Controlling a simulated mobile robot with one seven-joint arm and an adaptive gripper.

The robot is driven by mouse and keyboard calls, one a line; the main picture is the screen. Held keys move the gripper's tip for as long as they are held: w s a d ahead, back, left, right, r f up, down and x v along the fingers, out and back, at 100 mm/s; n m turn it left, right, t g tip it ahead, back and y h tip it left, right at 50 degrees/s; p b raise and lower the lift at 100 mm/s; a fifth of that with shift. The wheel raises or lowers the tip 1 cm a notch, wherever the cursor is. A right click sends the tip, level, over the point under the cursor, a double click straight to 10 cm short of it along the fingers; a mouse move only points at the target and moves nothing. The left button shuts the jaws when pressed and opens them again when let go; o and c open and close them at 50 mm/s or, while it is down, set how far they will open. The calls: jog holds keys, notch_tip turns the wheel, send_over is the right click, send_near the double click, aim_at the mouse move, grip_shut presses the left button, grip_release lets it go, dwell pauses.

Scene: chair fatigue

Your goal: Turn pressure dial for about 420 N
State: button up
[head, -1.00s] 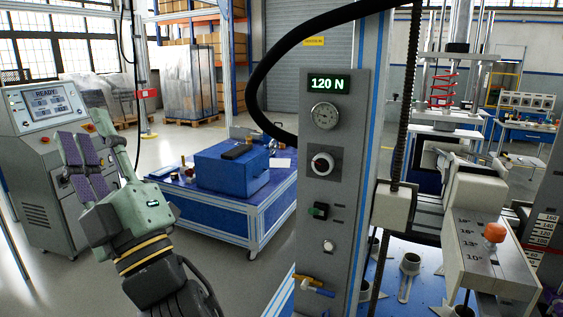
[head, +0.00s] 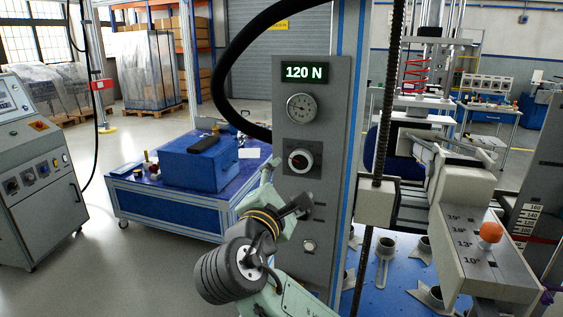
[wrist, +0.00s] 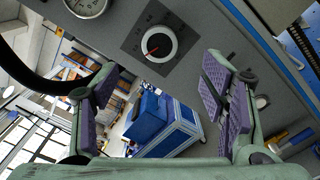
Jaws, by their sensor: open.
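The pressure dial (head: 299,161) is a round knob with a dark cap and a light rim on the grey control panel. Its red mark points left in the head view. In the wrist view the dial (wrist: 158,44) sits at top middle, beyond and between the open fingers, with its red line toward the lower left. The green display (head: 304,73) reads 120 N. My gripper (head: 284,192) is just below and in front of the dial, partly hidden by my own wrist. In the wrist view my gripper (wrist: 160,92) has its purple-padded fingers wide apart and empty, not touching the dial.
A round gauge (head: 302,108) sits above the dial. A white button (head: 309,246) is low on the panel. A black hose (head: 222,70) loops left of the panel. A blue table (head: 180,212) with a blue case (head: 199,163) stands behind. An orange-knobbed lever (head: 490,232) is at right.

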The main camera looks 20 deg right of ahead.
aim_at(301, 162)
jog(key=p+x, duration=0.2)
jog(key=x, duration=0.8)
jog(key=shift+w+d+p, duration=0.15)
jog(key=shift+d+p, duration=0.05)
jog(key=shift+p, duration=0.15)
jog(key=c, duration=1.1)
jog(key=shift+c, duration=0.2)
